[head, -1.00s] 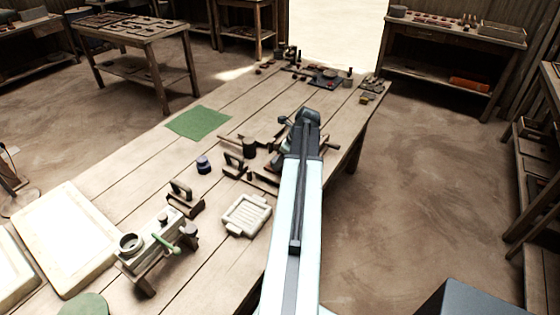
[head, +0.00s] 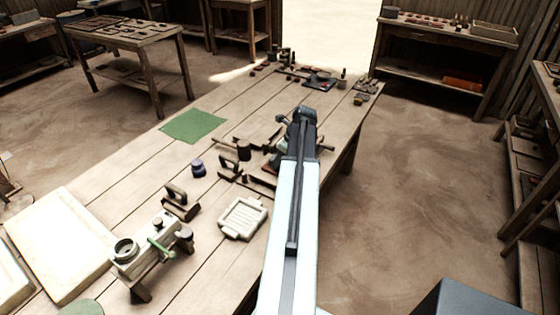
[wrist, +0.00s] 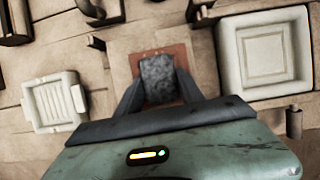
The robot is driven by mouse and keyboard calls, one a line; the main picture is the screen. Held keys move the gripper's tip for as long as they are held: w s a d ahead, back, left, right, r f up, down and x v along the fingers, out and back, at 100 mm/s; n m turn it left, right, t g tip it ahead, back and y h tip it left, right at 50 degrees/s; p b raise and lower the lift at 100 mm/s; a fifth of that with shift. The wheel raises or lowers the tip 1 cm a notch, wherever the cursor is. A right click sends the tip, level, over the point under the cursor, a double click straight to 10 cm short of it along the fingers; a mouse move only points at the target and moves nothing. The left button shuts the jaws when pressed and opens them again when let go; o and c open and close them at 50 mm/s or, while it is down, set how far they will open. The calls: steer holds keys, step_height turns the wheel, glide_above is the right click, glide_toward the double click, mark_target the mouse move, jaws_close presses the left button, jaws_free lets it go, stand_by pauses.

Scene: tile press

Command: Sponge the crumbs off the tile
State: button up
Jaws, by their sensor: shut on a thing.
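In the wrist view my gripper (wrist: 160,92) is shut on a dark grey, speckled sponge (wrist: 157,76). The sponge is over a reddish-brown tile (wrist: 180,52), which shows around its edges. I cannot tell whether the sponge touches the tile. In the head view my arm hides the sponge and most of the area around the tile.
A ribbed white tray (wrist: 37,103) lies left of the tile, and a square white tray (wrist: 287,48) lies to the right. In the head view the workbench (head: 120,165) holds a green mat (head: 192,125), a dark blue pot (head: 198,168) and small wooden tools.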

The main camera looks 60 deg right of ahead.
mark_target(272, 161)
steer(key=shift+w, duration=1.1)
steer(key=shift+a, duration=1.25)
steer(key=shift+s, duration=0.15)
steer(key=shift+s+d, duration=0.1)
steer(key=shift+s, duration=1.05)
steer(key=shift+d, duration=1.3)
steer(key=shift+w+a+f, duration=0.1)
steer(key=shift+w+a, duration=0.05)
steer(key=shift+w, duration=0.55)
steer(key=shift+w, duration=0.1)
